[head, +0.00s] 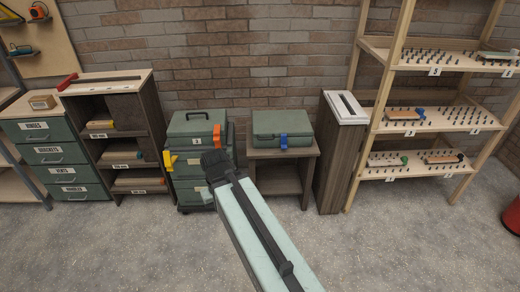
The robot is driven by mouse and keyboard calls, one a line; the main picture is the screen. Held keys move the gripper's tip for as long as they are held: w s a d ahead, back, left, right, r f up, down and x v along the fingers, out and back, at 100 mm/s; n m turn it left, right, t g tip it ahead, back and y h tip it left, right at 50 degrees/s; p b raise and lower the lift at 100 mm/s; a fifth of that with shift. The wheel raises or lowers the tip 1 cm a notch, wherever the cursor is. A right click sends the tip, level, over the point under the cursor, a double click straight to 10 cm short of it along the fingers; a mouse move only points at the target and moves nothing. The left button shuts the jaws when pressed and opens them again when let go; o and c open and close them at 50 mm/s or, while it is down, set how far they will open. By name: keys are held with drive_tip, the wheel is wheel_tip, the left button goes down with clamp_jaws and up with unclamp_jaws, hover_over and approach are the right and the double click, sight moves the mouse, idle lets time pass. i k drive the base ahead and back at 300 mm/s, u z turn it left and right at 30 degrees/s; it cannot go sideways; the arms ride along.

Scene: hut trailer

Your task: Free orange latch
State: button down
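The orange latch (216,135) is upright on the front right of a green case (190,128) with a black top handle. This case sits on top of a stack of green boxes (190,185). My arm reaches up from the bottom of the head view, and its dark end (216,165) shows just below the orange latch in the picture. It covers part of the lower box. I cannot tell how far the arm end is from the latch. My gripper's fingers cannot be made out, and nothing held is visible.
A yellow latch (169,160) is on the stack's left side. Another green case (282,126) with a blue latch (283,142) sits on a low table (264,153). Drawers (52,155) and a dark shelf unit stand left, wooden shelves (432,130) right. The grey floor in front is clear.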

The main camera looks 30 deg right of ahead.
sight(217, 131)
drive_tip(key=z, duration=0.3)
drive_tip(key=i, duration=1.25)
drive_tip(key=u, duration=1.9)
drive_tip(key=k, duration=1.1)
drive_tip(key=z, duration=0.5)
drive_tip(key=i, duration=0.8)
